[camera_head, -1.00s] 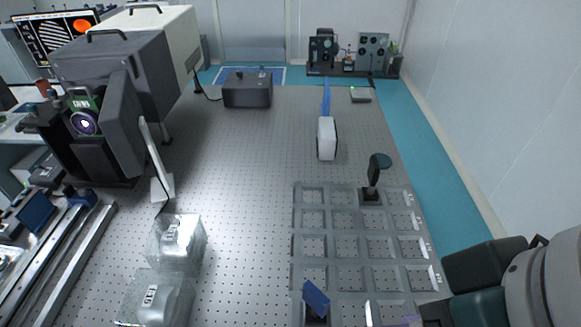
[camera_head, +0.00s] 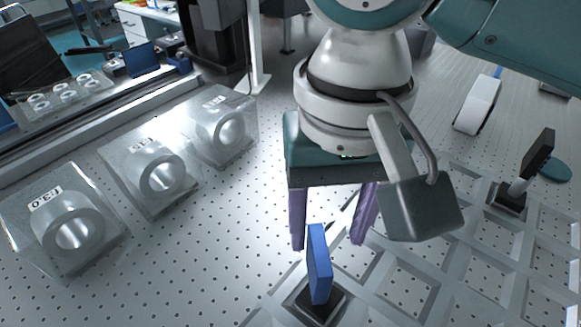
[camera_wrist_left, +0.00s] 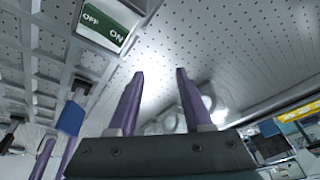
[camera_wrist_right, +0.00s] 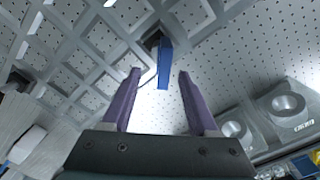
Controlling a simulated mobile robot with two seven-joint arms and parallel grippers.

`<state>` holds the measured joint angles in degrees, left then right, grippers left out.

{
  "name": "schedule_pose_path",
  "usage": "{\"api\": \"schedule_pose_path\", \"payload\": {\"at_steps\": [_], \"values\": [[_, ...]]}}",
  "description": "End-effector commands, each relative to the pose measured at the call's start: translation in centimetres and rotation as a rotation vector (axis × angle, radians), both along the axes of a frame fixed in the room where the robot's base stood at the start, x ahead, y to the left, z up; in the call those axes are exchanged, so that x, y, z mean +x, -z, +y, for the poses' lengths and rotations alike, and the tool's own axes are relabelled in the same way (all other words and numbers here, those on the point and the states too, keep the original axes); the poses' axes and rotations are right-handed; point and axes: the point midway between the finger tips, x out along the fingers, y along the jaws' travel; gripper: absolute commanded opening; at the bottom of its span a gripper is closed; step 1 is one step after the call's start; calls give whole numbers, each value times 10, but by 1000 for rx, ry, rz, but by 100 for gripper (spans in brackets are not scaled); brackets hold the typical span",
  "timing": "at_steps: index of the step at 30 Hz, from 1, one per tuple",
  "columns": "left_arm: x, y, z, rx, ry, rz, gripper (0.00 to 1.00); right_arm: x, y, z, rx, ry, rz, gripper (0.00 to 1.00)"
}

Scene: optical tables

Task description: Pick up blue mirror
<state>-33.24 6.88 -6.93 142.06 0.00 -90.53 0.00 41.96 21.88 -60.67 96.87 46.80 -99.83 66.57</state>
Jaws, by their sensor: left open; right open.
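The blue mirror (camera_head: 318,262) is a thin upright blue plate on a dark square base (camera_head: 316,304), at the grid tray's near edge. My right gripper (camera_head: 329,243) is open and points down, its purple fingers just behind the mirror in the head view. In the right wrist view the blue mirror (camera_wrist_right: 164,62) shows ahead, between the open fingertips (camera_wrist_right: 158,73). I cannot tell whether they touch it. My left gripper (camera_wrist_left: 159,73) is open and empty in the left wrist view, with the blue mirror (camera_wrist_left: 71,117) off to its left. It is not in the head view.
Several clear blocks with round rings (camera_head: 160,176) stand on the perforated table at left. The grid tray (camera_head: 408,290) spreads right, with a dark mount (camera_head: 508,196) in it. A white device (camera_head: 478,104) stands behind. An ON/OFF box (camera_wrist_left: 108,22) shows in the left wrist view.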

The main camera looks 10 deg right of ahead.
Motion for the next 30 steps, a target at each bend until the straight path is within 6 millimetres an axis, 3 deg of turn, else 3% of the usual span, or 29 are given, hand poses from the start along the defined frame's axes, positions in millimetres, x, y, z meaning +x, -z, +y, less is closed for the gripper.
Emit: {"api": "schedule_pose_path", "payload": {"at_steps": [17,26,30], "values": [[1,13,1,1,-1,-3,50,-1,75,3,0,-4,0,60],[1,12,1,2,-1,-2,50,0,79,3,2,-4,-2,59],[1,13,1,2,-1,-2,50,0,79,3,2,-4,-2,43]]}}
